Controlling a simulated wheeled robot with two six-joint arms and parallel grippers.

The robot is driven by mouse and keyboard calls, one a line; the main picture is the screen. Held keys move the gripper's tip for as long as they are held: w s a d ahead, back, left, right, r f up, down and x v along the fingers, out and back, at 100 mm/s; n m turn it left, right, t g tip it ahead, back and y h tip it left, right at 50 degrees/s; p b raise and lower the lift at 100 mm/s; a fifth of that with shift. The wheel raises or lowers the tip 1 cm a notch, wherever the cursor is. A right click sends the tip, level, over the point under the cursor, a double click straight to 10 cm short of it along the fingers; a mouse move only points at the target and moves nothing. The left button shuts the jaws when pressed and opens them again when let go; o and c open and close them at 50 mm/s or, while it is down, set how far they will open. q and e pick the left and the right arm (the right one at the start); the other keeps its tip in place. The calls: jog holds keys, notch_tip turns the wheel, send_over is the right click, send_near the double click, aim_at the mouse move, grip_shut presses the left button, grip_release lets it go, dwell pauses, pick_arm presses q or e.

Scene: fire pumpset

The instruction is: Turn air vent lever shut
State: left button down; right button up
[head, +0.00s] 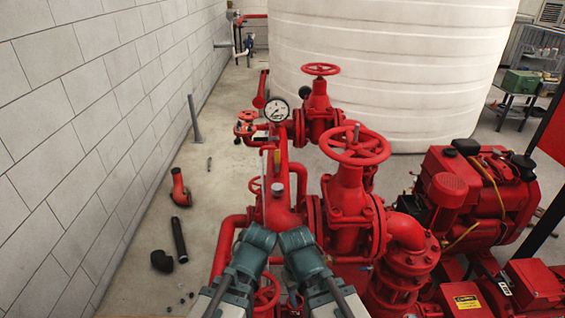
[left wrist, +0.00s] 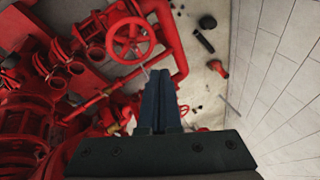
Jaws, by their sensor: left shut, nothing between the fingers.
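The red pump pipework (head: 283,215) stands ahead of me in the head view. A thin pale upright piece (head: 264,165) and a small yellow piece (head: 277,158) show near its upright pipes; I cannot tell which is the air vent lever or how it is set. A yellow piece (left wrist: 105,93) also shows on the red pipes in the left wrist view. My left gripper (left wrist: 159,75) is shut and empty, its fingers over the pipework. In the head view my left gripper (head: 260,237) and right gripper (head: 293,238) are close together; the right fingers cannot be made out.
A red handwheel valve (head: 355,146) stands right of my grippers, with another handwheel (head: 320,69) behind. A pressure gauge (head: 277,110) is at the back. A red engine (head: 480,195) fills the right. Loose pipe pieces (head: 179,238) lie on the floor by the wall.

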pick_arm(q)
jog(key=w+a+r+m+t+y, duration=0.1)
jog(key=w+a+r+m+t, duration=0.1)
jog(key=w+r+t, duration=0.6)
jog(key=m+t+h+b, duration=0.2)
jog(key=m+t+h, duration=0.3)
jog(key=m+h, duration=0.8)
send_near(277, 161)
jog(key=s+d+r+m+y, duration=0.3)
jog(key=d, duration=0.4)
jog(key=w, duration=0.9)
jog(key=shift+w+a, duration=0.25)
jog(key=shift+w, duration=0.15)
jog(key=shift+a+f+n, duration=0.15)
jog(key=shift+a+n, duration=0.05)
jog(key=shift+n, duration=0.1)
